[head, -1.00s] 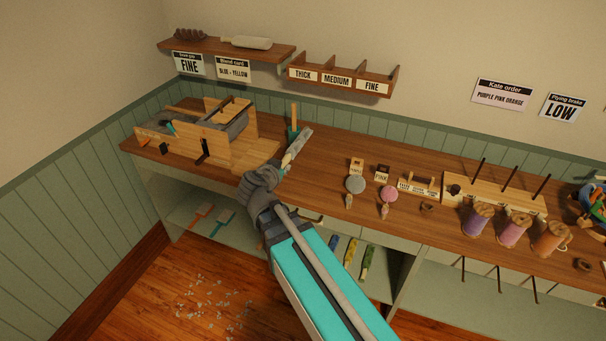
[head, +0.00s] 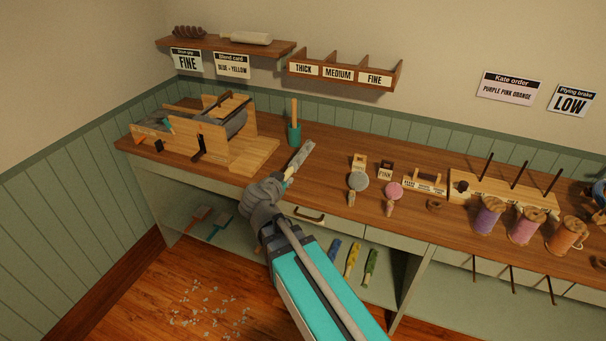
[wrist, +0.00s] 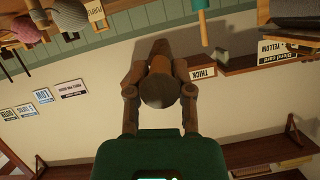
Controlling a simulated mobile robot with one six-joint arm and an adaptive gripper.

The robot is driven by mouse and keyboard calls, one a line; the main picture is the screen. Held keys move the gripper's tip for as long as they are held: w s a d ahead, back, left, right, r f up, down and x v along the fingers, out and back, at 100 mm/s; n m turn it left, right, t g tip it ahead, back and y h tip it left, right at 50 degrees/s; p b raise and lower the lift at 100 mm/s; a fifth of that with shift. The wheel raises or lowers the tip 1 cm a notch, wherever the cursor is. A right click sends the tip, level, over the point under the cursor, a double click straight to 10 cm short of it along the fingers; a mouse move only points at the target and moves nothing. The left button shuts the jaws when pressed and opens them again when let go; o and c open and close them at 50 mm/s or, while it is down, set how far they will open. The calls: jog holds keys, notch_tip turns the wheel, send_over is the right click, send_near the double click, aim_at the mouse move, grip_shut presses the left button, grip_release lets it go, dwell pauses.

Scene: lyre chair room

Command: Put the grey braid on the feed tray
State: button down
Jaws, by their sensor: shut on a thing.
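The grey braid (head: 302,156) is a slim mottled grey strip with a paler near end. My gripper (head: 287,182) is shut on that near end, and the braid points away toward the wall, over the bench. In the wrist view my gripper (wrist: 160,100) closes around the braid's round, dark end (wrist: 160,89). The pale wooden board (head: 252,157) at the right of the wooden carding machine (head: 215,128) looks like the feed tray. It is bare. The braid is to its right, apart from it.
Grey (head: 358,182) and pink (head: 393,190) round-headed items and spools (head: 488,216) stand to the right. Blue, yellow and green braids (head: 352,259) are on the lower shelf. Wall shelves (head: 340,75) are above.

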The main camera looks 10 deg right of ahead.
jog(key=shift+w, duration=0.1)
jog(key=b, duration=0.5)
send_over(291, 186)
jog(key=s+a, duration=0.1)
jog(key=s, duration=0.3)
notch_tip(291, 186, down, 5)
jog(key=w+f+b, duration=0.2)
jog(key=f+b, duration=0.1)
jog(key=shift+d, duration=0.2)
jog(key=shift+w+d+f+b, duration=0.25)
jog(key=shift+w+f+b, duration=0.25)
jog(key=shift+w, duration=0.05)
jog(key=shift+w+d+f+b, duration=0.15)
jog(key=shift+w+f+b, duration=0.3)
jog(key=shift+f+b, duration=0.25)
jog(key=shift+s+f+b, duration=0.1)
jog(key=shift+f+b, duration=1.05)
